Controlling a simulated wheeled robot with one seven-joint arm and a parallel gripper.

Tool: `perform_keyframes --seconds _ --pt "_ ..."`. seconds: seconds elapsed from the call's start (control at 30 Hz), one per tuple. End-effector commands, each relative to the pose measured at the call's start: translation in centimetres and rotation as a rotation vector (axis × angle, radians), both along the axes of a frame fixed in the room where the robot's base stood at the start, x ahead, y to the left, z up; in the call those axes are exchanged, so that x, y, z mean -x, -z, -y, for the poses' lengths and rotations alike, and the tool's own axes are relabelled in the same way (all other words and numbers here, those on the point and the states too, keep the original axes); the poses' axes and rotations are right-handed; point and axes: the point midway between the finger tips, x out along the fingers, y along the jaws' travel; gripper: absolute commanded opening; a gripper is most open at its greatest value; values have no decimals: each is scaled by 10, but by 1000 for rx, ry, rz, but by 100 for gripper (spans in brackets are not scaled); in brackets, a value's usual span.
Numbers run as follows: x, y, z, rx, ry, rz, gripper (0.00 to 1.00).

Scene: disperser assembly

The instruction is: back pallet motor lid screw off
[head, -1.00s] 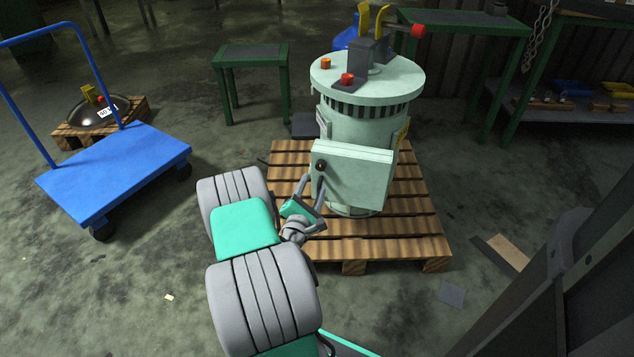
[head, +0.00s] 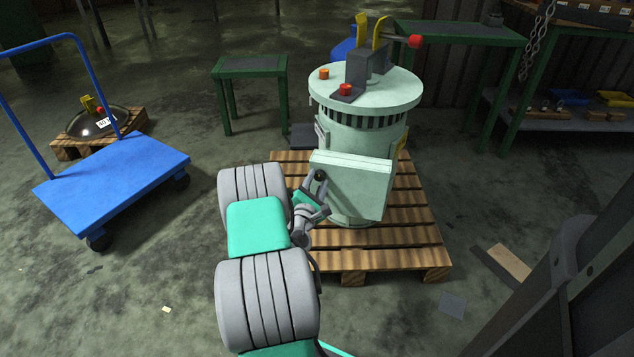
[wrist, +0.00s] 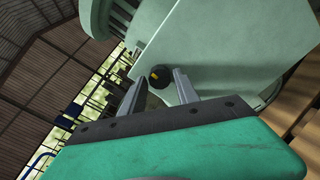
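The motor (head: 362,115) is a pale green cylinder standing upright on a wooden pallet (head: 350,262). A pale green box with a flat lid (head: 352,184) is on its near side. The lid screw (wrist: 159,77) is a dark round knob with a yellow mark, at the lid's left side; it also shows small in the head view (head: 320,175). My gripper (wrist: 159,76) is open at the screw, one finger on each side. Gaps show between the fingers and the knob. How deep the knob sits between the fingertips I cannot tell.
A blue cart (head: 112,185) stands at the left. A small pallet with a dark domed part (head: 98,122) is behind it. Green tables (head: 249,68) stand at the back. A loose board (head: 508,262) lies right of the pallet.

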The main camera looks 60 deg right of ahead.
Motion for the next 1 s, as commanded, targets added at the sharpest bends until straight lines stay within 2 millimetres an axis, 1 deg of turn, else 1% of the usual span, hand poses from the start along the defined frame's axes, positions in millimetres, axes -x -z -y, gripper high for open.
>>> perform_keyframes --seconds 0.03,0.07,0.43,0.67,0.87,1.0 --pt "0 0 0 0 0 0 32" --pt "0 0 0 0 0 0 30" --pt "0 0 0 0 0 0 0" --pt "0 -1 0 1 0 -11 0" --pt "0 -3 0 28 1 -143 0" --pt "0 0 0 33 1 -160 0"
